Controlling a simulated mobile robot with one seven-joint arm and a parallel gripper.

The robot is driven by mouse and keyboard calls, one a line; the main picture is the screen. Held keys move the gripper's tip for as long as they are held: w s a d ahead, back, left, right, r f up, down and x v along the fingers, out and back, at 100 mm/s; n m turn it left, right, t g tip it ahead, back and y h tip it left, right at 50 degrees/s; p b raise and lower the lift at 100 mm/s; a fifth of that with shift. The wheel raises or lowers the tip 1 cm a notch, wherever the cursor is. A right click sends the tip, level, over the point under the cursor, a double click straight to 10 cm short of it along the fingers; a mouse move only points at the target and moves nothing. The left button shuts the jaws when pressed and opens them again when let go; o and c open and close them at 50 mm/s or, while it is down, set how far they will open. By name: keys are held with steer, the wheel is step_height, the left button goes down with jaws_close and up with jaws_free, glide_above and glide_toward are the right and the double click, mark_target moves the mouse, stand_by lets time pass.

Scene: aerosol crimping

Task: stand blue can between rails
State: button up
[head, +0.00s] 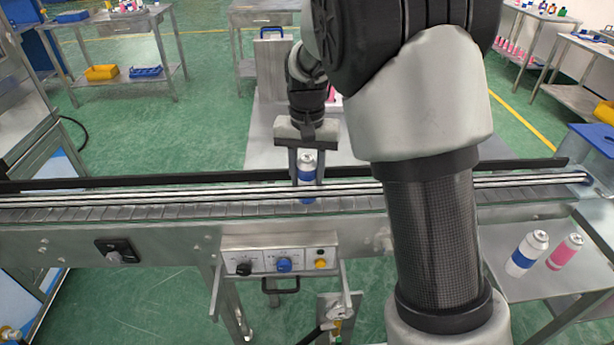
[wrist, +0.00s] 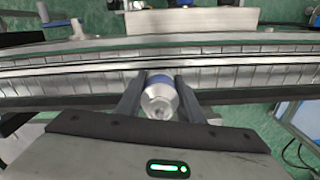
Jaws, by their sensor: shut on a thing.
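The blue can (head: 306,175), white with a blue band, is upright at the conveyor, in the middle of the head view. My gripper (head: 306,180) is shut on it, one finger on each side. The can also shows between the fingers in the wrist view (wrist: 160,98). The rails (head: 240,191) run left to right along the conveyor and cross the can's lower part in the head view. The can's base is hard to see, so I cannot tell whether it rests on the belt.
Another blue-banded can (head: 526,254) and a pink can (head: 565,251) stand on the side table at right. A control box (head: 280,260) with knobs hangs at the conveyor's front. A black guard bar (head: 130,183) runs along the back. The belt is clear to the left.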

steer(key=shift+f, duration=0.2)
steer(key=o, duration=1.1)
steer(key=shift+o, duration=0.2)
steer(key=shift+r, duration=0.1)
step_height(320, 180, up, 16)
steer(key=shift+r+p, duration=0.1)
steer(key=shift+p, duration=0.85)
steer(key=shift+r, duration=0.5)
